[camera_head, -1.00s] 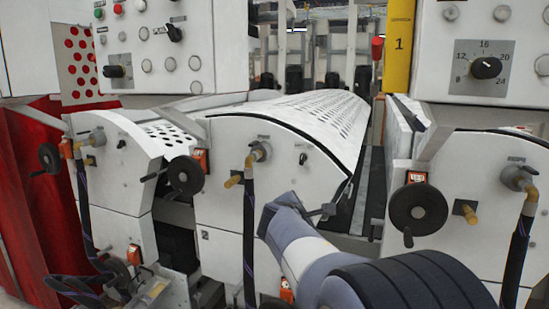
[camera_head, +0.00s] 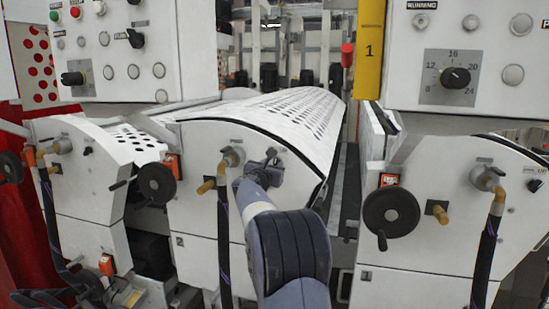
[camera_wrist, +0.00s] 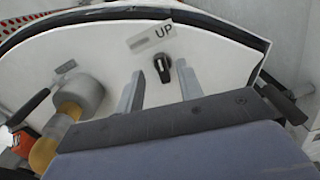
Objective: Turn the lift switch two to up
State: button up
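The lift switch is a small black knob (camera_wrist: 162,68) on a white panel in the wrist view. A label reading "UP" (camera_wrist: 150,38) is above it. Its handle looks close to upright in that view; its exact setting is hard to tell. My gripper (camera_wrist: 160,76) is open, with one finger left and one right of the knob. I cannot tell whether either finger touches it. In the head view my gripper (camera_head: 262,172) is at the upper part of the middle white machine panel (camera_head: 200,205), marked 2, and largely hides the switch.
The right unit has another handwheel (camera_head: 391,212) and a hose. A perforated white cover (camera_head: 285,110) lies behind the panel's curved upper edge.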

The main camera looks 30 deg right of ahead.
aim_at(275, 161)
jog(key=shift+p+x, duration=0.7)
jog(key=shift+x, duration=1.2)
jog(key=shift+c, duration=0.4)
grip_shut()
